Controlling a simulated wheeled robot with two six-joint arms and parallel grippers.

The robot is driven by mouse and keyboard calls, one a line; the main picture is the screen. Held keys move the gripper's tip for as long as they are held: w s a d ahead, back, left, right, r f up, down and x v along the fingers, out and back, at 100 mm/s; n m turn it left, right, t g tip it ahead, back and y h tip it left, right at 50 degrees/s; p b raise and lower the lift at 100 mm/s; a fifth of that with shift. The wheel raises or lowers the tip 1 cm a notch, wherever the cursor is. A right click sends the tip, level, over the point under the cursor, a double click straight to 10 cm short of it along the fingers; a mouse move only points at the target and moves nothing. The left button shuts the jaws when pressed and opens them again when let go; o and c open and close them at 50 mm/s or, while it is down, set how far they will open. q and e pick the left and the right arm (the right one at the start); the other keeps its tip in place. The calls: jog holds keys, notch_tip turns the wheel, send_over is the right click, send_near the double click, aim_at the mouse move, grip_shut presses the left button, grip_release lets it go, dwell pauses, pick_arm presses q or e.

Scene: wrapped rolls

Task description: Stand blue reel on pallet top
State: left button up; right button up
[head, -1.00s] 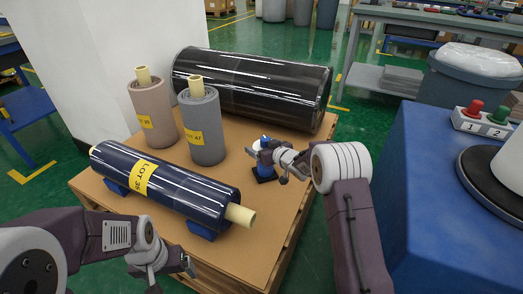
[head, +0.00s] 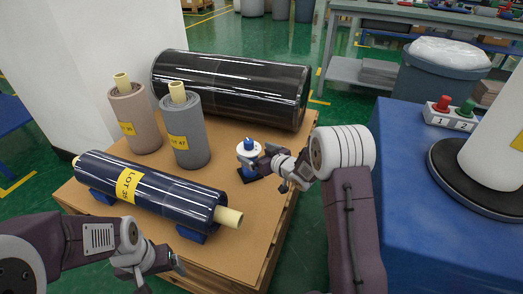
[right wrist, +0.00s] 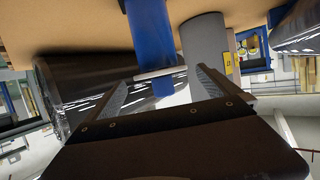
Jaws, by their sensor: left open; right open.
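The small blue reel (head: 247,147) with a white top stands upright on a dark square base on the pallet top (head: 236,195), near its right side. In the right wrist view the blue reel (right wrist: 148,30) shows ahead of the gripper, between the lines of its two fingers, and a pale band crosses it. My right gripper (head: 268,163) is open just right of the reel; contact cannot be told. It also shows in the right wrist view (right wrist: 160,85). My left gripper (head: 178,264) is open and empty at the pallet's front edge.
A large black wrapped roll (head: 230,88) lies at the back. A grey roll (head: 188,135) and a pinkish-brown roll (head: 130,120) stand at the left. A dark blue roll (head: 150,192) lies on blue chocks in front. A blue table (head: 405,200) stands at right.

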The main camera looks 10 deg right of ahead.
jog(key=s+d+f+m+g+h, duration=0.1)
jog(key=s+d+g+h, duration=0.2)
jog(key=s, duration=0.4)
jog(key=s+d+f+m+g+h, duration=0.1)
jog(key=s+d+m+g+h, duration=0.1)
jog(key=s, duration=0.5)
jog(key=s+a+f+m+g, duration=0.1)
jog(key=s+g, duration=0.5)
jog(key=s, duration=1.3)
jog(key=shift+a+f+m+g+p, duration=0.3)
jog(key=shift+a+f+g+p, duration=0.1)
jog(key=shift+a+f+p, duration=0.1)
jog(key=shift+s+r, duration=0.1)
jog(key=shift+r, duration=0.05)
